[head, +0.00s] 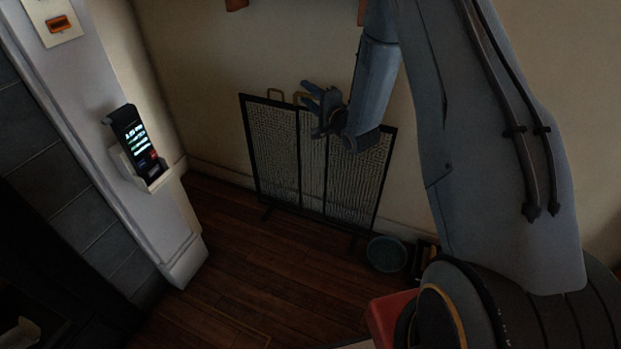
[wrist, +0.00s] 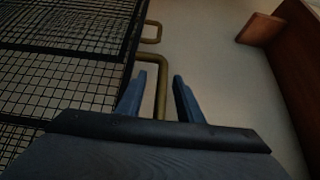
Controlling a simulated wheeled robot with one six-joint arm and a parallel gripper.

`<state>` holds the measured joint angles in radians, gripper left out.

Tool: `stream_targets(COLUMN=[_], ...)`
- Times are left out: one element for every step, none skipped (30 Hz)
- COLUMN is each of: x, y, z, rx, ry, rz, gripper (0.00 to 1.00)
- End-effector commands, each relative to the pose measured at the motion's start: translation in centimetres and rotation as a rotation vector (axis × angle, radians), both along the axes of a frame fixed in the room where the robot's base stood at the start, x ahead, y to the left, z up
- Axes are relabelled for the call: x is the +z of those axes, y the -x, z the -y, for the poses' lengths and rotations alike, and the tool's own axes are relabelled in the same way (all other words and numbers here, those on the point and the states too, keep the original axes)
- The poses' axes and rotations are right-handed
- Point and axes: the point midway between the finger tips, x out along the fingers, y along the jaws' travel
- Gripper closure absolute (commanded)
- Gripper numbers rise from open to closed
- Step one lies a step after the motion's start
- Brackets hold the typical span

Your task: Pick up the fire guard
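The fire guard (head: 273,148) is a black-framed mesh screen standing upright on the wooden floor against the pale wall. It has brass handles on its top edge. In the wrist view its mesh (wrist: 60,85) fills the left side. A brass handle (wrist: 158,68) reaches down between my fingers in the picture. My gripper (head: 312,100) is at the top of the guard, near the handles. In the wrist view my gripper (wrist: 160,85) is open, with a finger on each side of the handle. I cannot tell whether either finger touches it.
A white pillar (head: 150,225) with a lit handheld device (head: 133,135) in a holder stands at the left. A round grey bin (head: 386,254) is on the floor right of the guard. The wooden floor (head: 255,265) in front is clear. A brown wooden piece (wrist: 260,29) is on the wall.

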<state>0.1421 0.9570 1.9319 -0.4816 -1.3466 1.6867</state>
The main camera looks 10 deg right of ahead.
Motion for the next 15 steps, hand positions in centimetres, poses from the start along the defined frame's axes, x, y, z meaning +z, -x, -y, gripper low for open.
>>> stream_targets(x=[0.0, 0.0, 0.0, 0.0, 0.0, 0.0, 0.0, 0.0, 0.0, 0.0, 0.0, 0.0, 0.0, 0.0, 0.0], y=[-0.7, -1.0, -1.3, -1.5, -1.7, -1.8, -1.8, -1.9, -1.8, -1.8, -1.8, -1.8, -1.8, -1.8, -1.8], z=[-0.3, -0.4, -0.6, -0.6, -0.7, -0.8, -0.8, -0.9, -0.9, -0.9, -0.9, -0.9, -0.9, -0.9, -0.9], rx=[0.002, 0.002, 0.002, 0.002, 0.002, 0.002, 0.002, 0.003, 0.003, 0.003, 0.003, 0.003, 0.003, 0.003, 0.003], ry=[0.001, 0.001, 0.0, 0.0, 0.0, 0.0, 0.0, -0.001, -0.001, -0.001, -0.001, 0.0, 0.0, 0.0, 0.0], rz=[0.001, 0.001, 0.001, 0.0, 0.0, 0.0, -0.001, -0.001, -0.001, -0.001, -0.001, -0.001, -0.001, -0.001, -0.001], gripper=[0.67, 0.67, 0.67, 0.67, 0.67, 0.67, 0.67, 0.67, 0.67, 0.67, 0.67, 0.67, 0.7, 0.75, 0.82])
